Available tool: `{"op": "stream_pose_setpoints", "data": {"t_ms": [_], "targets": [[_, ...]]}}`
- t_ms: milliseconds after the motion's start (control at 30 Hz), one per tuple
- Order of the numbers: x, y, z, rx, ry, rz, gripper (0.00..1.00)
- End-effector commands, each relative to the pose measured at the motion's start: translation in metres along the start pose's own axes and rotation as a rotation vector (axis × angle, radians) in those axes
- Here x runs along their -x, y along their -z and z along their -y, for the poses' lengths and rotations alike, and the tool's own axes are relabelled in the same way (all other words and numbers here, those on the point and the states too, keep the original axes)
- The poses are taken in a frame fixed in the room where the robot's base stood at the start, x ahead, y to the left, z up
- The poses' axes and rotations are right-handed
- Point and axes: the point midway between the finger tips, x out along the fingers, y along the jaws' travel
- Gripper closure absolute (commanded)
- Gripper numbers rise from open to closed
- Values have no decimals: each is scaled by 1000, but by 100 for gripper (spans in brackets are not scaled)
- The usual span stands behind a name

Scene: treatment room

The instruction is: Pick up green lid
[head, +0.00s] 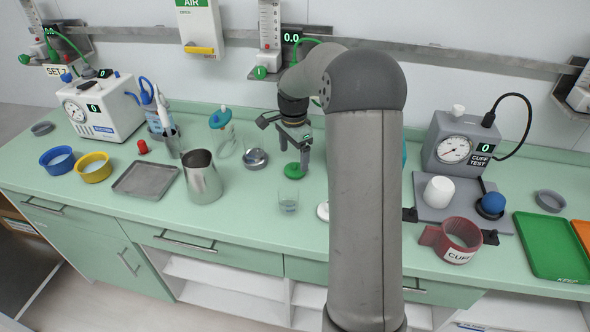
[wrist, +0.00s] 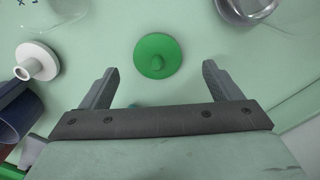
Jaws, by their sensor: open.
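The green lid (head: 293,171) is a small round disc with a knob, lying on the pale green counter (head: 250,228) below my gripper. In the wrist view the green lid (wrist: 158,56) lies just beyond the fingertips, roughly centred between them. My gripper (head: 296,155) points down over the counter, just above the lid. In the wrist view its two fingers (wrist: 160,77) are spread wide with nothing between them. The forearm hides part of the counter to the right of the lid in the head view.
A clear beaker (head: 288,202) stands in front of the lid, and a metal bowl (head: 255,158) is to its left. A white lid (wrist: 36,62) lies to the left in the wrist view. A steel jug (head: 202,178) stands further left.

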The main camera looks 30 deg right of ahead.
Motion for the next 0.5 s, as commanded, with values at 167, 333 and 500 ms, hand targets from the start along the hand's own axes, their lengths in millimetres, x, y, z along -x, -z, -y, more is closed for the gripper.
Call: {"op": "stream_pose_setpoints", "data": {"t_ms": [167,333,500], "targets": [[-27,2,-5,0,-4,3,15],[-42,2,-4,0,-1,1,15],[-44,2,-4,0,0,1,15]]}}
